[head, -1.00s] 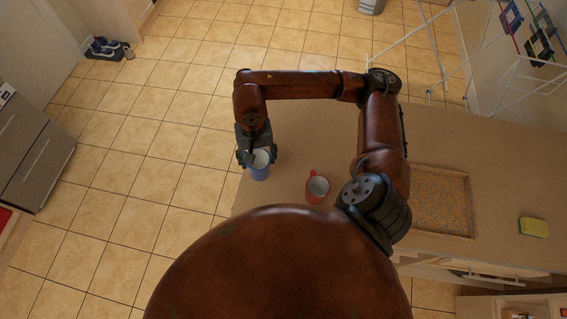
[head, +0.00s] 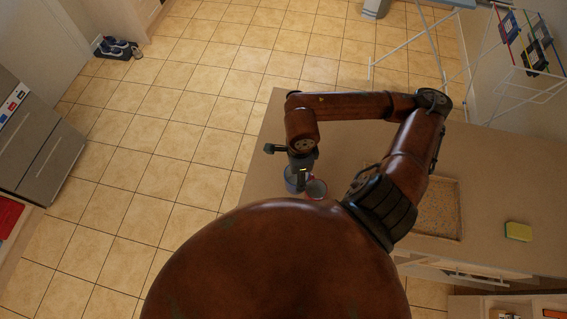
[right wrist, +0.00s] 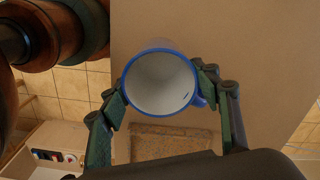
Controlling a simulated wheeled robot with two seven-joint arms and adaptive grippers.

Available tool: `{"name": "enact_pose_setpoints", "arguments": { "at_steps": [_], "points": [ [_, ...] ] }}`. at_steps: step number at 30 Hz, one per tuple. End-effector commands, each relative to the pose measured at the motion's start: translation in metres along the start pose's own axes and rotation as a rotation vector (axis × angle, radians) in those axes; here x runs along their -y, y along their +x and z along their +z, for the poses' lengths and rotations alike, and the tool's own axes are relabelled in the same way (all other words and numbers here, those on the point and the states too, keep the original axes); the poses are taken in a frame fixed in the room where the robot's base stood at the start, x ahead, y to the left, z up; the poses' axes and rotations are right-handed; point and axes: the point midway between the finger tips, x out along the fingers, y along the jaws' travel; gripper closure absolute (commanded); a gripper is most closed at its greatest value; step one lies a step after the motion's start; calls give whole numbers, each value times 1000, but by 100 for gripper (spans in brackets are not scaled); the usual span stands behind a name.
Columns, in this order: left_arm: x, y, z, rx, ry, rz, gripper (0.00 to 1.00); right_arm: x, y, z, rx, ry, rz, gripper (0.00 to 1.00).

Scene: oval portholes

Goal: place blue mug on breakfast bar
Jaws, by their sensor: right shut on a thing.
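The blue mug (head: 291,184) is in my right gripper (head: 298,168), over the left end of the beige breakfast bar (head: 355,145) in the head view. In the right wrist view the mug (right wrist: 160,84) shows its white inside, with the gripper fingers (right wrist: 160,92) shut on either side of it. I cannot tell whether its base touches the bar. A red mug (head: 317,189) stands on the bar just right of the blue one, partly hidden by my gripper. My left gripper is not in view.
A speckled tray (head: 461,205) lies on the bar to the right, with a yellow-green sponge (head: 518,231) farther right. A white drying rack (head: 408,42) stands behind the bar. Bare bar surface lies around the mugs; tiled floor is to the left.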

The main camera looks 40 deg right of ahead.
Motion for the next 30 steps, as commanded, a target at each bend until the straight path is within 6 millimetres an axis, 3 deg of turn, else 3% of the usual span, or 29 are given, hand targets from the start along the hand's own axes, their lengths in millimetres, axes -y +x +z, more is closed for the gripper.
{"name": "enact_pose_setpoints", "arguments": {
  "at_steps": [9,15,24,30],
  "points": [
    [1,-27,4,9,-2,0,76,74,31,14,0,3,4,77],
    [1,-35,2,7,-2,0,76,100,68,19,0,0,4,77],
    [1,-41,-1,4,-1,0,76,119,92,22,-1,-2,2,77],
    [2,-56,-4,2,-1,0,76,118,116,23,0,-3,3,77]
  ]
}}
